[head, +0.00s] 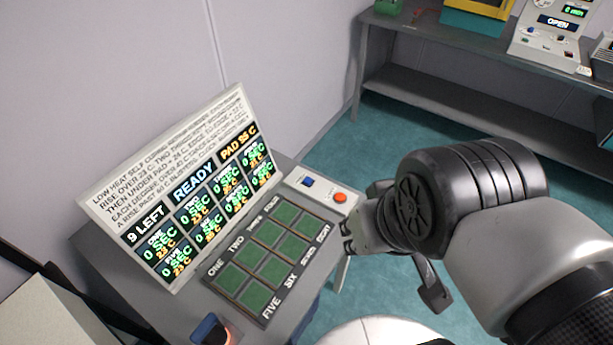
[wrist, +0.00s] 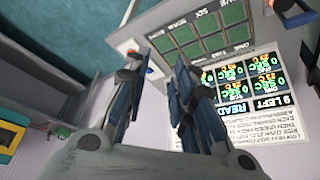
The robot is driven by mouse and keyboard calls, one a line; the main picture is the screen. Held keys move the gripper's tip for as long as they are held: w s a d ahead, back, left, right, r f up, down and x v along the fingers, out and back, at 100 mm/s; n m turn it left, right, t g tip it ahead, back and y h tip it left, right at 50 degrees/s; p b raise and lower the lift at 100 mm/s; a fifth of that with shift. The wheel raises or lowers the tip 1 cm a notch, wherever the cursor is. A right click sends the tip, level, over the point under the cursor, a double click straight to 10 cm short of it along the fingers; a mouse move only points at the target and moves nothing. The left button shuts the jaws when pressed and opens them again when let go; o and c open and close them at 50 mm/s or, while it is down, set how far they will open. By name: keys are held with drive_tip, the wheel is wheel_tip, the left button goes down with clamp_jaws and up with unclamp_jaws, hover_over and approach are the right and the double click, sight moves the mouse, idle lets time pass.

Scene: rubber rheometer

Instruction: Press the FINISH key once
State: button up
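A grey bench device has a small white key panel at its far right corner, with a blue key (head: 307,182) and a round orange-red key (head: 340,197). I cannot read a FINISH label on either key. My gripper (head: 352,228) is just right of this panel, close to the orange-red key; I cannot tell whether it touches. In the wrist view my gripper (wrist: 158,62) has its two fingers apart with nothing between them. The orange-red key (wrist: 131,51) shows at the left fingertip, partly hidden, and the blue key (wrist: 150,70) shows between the fingers.
A tilted display board (head: 180,190) stands behind a pad (head: 243,288) of several green squares, and reads "9 LEFT" and "READY". A blue-and-orange object (head: 215,330) is at the front edge. A grey shelf (head: 440,100) with instruments stands at the back right. Open floor lies between.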

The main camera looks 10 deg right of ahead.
clamp_jaws()
idle(1.3)
